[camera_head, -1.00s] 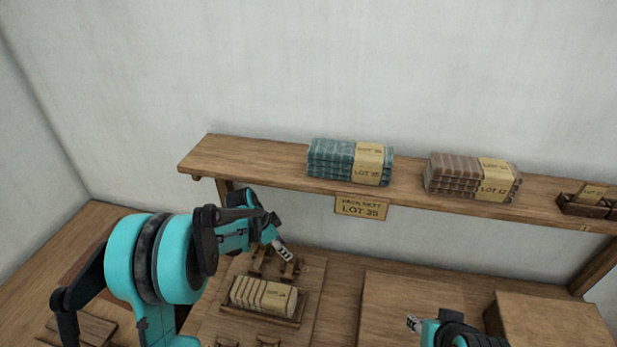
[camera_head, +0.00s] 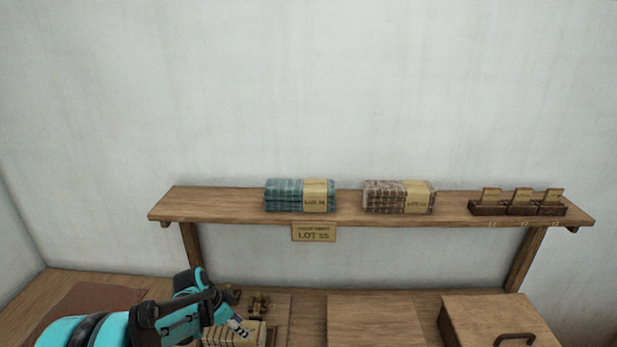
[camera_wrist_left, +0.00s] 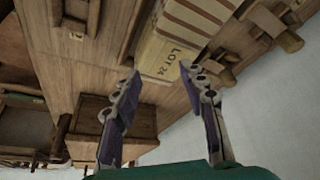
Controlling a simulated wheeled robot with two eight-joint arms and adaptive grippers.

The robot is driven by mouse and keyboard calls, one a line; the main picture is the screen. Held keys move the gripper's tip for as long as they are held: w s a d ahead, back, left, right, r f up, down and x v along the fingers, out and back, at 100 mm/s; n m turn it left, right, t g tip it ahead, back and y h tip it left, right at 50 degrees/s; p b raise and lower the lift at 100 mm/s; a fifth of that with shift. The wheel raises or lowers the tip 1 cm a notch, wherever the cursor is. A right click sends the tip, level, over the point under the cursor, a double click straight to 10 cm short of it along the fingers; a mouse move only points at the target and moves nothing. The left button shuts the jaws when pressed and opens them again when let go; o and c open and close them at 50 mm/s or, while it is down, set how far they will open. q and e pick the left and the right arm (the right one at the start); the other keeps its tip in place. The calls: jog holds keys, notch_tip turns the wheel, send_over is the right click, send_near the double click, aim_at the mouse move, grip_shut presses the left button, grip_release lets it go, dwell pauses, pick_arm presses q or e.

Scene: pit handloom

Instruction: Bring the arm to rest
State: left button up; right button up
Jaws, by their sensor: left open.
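My left arm, turquoise and black, comes in low at the left of the head view. Its gripper (camera_head: 240,326) is over the table, near a pale folded bundle (camera_head: 250,334) that it partly covers. In the left wrist view the two fingers stand wide apart with nothing between them (camera_wrist_left: 160,72). The bundle, with a band reading LOT 24 (camera_wrist_left: 172,58), lies beyond the fingertips, apart from them. My right gripper is not in view.
A wall shelf (camera_head: 200,206) holds a teal cloth stack (camera_head: 285,195), a brown cloth stack (camera_head: 385,196) and a card holder (camera_head: 518,208). A sign (camera_head: 314,233) hangs from its edge. A wooden box with a dark handle (camera_head: 490,318) stands at right on the table. A flat board (camera_head: 375,318) lies mid-table.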

pick_arm(q)
jog(key=shift+s+r, duration=0.5)
jog(key=shift+r, duration=0.05)
jog(key=shift+d+r, duration=0.1)
jog(key=shift+r, duration=0.15)
jog(key=shift+r+n, duration=0.2)
jog(key=shift+n, duration=0.1)
jog(key=shift+s+d+r+y, duration=0.1)
jog(key=shift+s+r+y, duration=0.05)
jog(key=shift+r+y, duration=0.2)
jog(key=s+d+r+n+t+y, duration=0.2)
jog(key=s+r+n, duration=0.3)
jog(key=s+r, duration=0.45)
jog(key=s+r+n+t+y, duration=0.1)
jog(key=s+n, duration=0.4)
jog(key=s, duration=0.8)
jog(key=shift+s+a+r+t, duration=0.15)
jog(key=shift+s+a+t, duration=0.05)
jog(key=shift+t, duration=0.5)
